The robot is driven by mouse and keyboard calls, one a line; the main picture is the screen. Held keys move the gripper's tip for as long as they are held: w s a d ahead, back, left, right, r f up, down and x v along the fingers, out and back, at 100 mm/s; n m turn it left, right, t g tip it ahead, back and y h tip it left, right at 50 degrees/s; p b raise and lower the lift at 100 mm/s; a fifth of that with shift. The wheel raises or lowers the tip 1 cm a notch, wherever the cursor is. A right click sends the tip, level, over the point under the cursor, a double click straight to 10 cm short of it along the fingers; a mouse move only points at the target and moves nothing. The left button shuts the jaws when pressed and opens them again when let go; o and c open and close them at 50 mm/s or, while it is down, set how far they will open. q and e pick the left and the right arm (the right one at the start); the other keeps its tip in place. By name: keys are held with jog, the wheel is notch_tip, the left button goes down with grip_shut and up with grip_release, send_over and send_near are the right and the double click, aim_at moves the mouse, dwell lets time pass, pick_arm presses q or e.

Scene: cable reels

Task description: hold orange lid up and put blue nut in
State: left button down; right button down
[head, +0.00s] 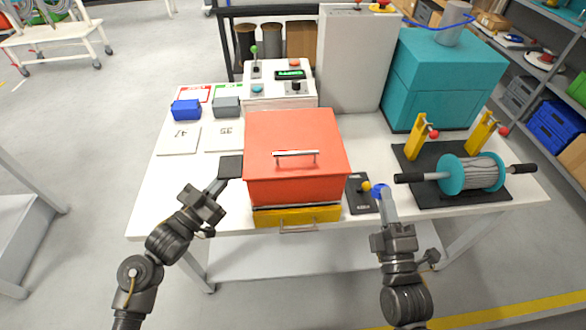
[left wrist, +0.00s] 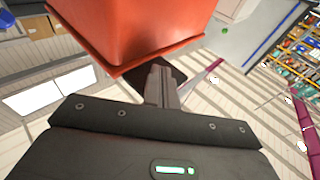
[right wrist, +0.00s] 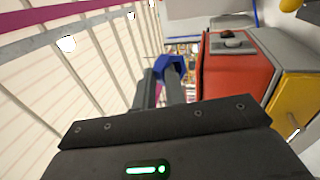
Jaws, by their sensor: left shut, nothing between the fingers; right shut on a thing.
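The orange lid (head: 293,135), a box-like cover with a bar handle on its front part, sits over a yellow drawer base (head: 298,215) at the table's front. My left gripper (head: 226,180) is shut and empty just left of the lid. In the left wrist view its closed fingers (left wrist: 160,80) point at the lower rim of the lid (left wrist: 165,30); I cannot tell whether they touch it. My right gripper (head: 386,194) is shut on the blue nut (head: 378,190), right of the box. The nut (right wrist: 176,66) shows at the fingertips in the right wrist view.
A dark plate with a yellow knob (head: 365,186) lies between box and nut. A cable reel on a black base (head: 440,195) stands right. Behind are a control panel (head: 280,88), grey cabinet (head: 347,60) and teal box (head: 440,75). White cards (head: 178,140) and a blue bin (head: 186,109) lie left.

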pick_arm(q)
notch_tip(320, 180, down, 2)
jog(key=shift+b, duration=0.35)
jog(key=shift+s, duration=0.1)
jog(key=p+v, duration=0.1)
jog(key=v, duration=0.8)
dwell(0.4)
